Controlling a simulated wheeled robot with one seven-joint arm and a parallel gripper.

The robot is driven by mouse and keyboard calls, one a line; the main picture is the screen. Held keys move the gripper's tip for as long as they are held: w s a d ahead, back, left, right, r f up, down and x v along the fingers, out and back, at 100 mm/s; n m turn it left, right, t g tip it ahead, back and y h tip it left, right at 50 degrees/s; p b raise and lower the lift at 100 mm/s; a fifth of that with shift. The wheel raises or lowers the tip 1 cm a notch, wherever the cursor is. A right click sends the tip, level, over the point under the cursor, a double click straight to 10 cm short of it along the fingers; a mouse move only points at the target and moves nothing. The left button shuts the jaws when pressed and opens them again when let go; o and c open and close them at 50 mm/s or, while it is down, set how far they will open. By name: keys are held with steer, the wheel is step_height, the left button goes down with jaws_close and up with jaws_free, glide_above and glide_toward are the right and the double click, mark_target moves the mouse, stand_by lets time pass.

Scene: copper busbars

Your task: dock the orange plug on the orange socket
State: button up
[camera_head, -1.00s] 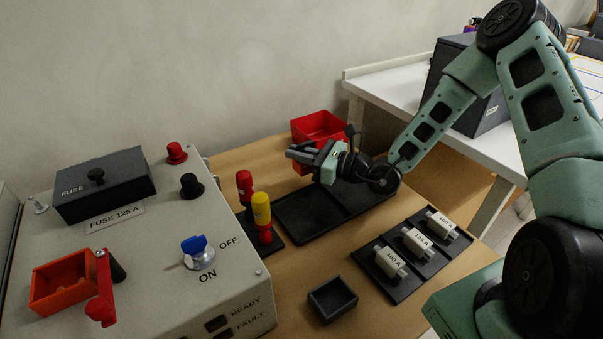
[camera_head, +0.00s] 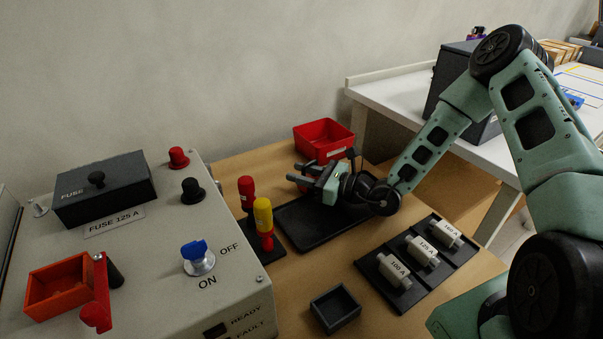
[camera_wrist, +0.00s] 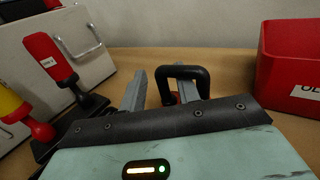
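My gripper (camera_head: 300,176) is low near the back of the bench, fingers pointing left. In the wrist view its two fingers (camera_wrist: 148,90) stand apart with a gap between them. A black loop handle (camera_wrist: 196,72) shows beside the right finger, with a small orange part (camera_wrist: 173,98) below it. This may be the orange plug; most of it is hidden by my gripper, and I cannot tell whether it touches a finger. An orange open housing (camera_head: 40,299) with a red lever sits on the panel at the left. It may be the orange socket; its inside is unclear.
A red bin (camera_head: 325,136) stands behind my gripper. Red and yellow-handled tools (camera_head: 263,214) stand between panel and black tray (camera_head: 300,229). Labelled fuses (camera_head: 395,270) lie in a rack at right; a small black box (camera_head: 335,309) is in front. Bare bench surrounds that box.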

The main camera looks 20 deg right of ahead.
steer(key=shift+s+d+r, duration=0.1)
steer(key=shift+d+r, duration=0.05)
steer(key=p+v, duration=0.1)
steer(key=v, duration=0.5)
steer(key=shift+s+d, duration=0.1)
steer(key=shift+d, duration=0.05)
steer(key=shift+s+d, duration=0.3)
steer(key=shift+s, duration=0.15)
steer(key=o, duration=1.5)
step_height(320, 180, up, 10)
steer(key=p, duration=0.3)
jaws_close()
